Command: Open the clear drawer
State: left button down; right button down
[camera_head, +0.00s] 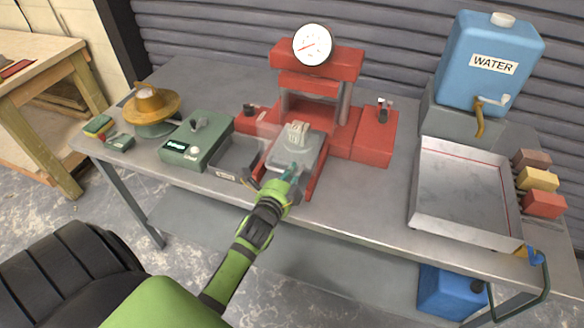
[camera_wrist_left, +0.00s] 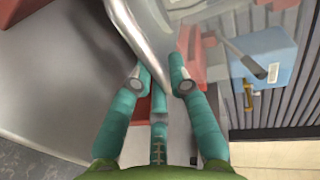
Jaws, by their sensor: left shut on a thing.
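A see-through drawer-like enclosure (camera_head: 270,130) shows at the front of the red press, around a grey block with a pale piece on top (camera_head: 297,135). Its exact edges are hard to make out. My left gripper (camera_head: 291,173) is at the front of this block, between the red rails. In the left wrist view, the fingers (camera_wrist_left: 160,78) close around a shiny curved metal part (camera_wrist_left: 150,42), which looks like a handle. A clear pane (camera_wrist_left: 214,55) shows beyond it. I cannot tell how far the drawer is out. My right gripper is not in view.
The red press (camera_head: 375,135) with a dial gauge stands behind. A green scale-like box (camera_head: 197,140) and a dark open tray (camera_head: 237,153) are to the left. A metal tray (camera_head: 465,195) and a blue water tank (camera_head: 488,75) are to the right.

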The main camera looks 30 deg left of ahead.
pick_arm(q)
jog(key=shift+w, duration=0.15)
jog(key=c, duration=1.1)
grip_release()
jog(key=shift+c, duration=0.2)
jog(key=shift+s, duration=0.2)
jog(key=v, duration=1.1)
jog(key=shift+s+r, duration=0.15)
jog(key=shift+s, duration=0.15)
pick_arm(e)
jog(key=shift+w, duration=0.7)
